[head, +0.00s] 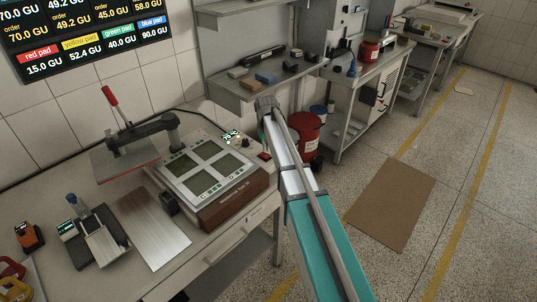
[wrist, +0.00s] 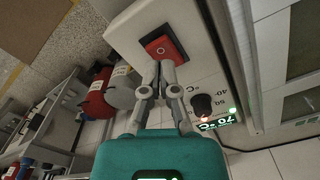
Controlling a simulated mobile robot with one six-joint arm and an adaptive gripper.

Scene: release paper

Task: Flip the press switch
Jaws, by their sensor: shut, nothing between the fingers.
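The red press switch (wrist: 164,47) sits in a dark square frame on a pale panel in the wrist view. It also shows in the head view (head: 264,156), small, at the right end of the bench. My gripper (wrist: 167,66) is shut and empty, with its fingertips at the lower edge of the switch in the picture. I cannot tell whether they touch it. In the head view my arm reaches up past the right of the switch, and the gripper's fingers cannot be made out there.
A black knob (wrist: 202,106) and a lit green temperature display (wrist: 222,120) are right of my fingers. The heated plate unit (head: 212,168) and the red-handled press (head: 140,137) stand on the bench. A red can (head: 304,135) is behind my arm, and a shelf (head: 262,82) is above the bench.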

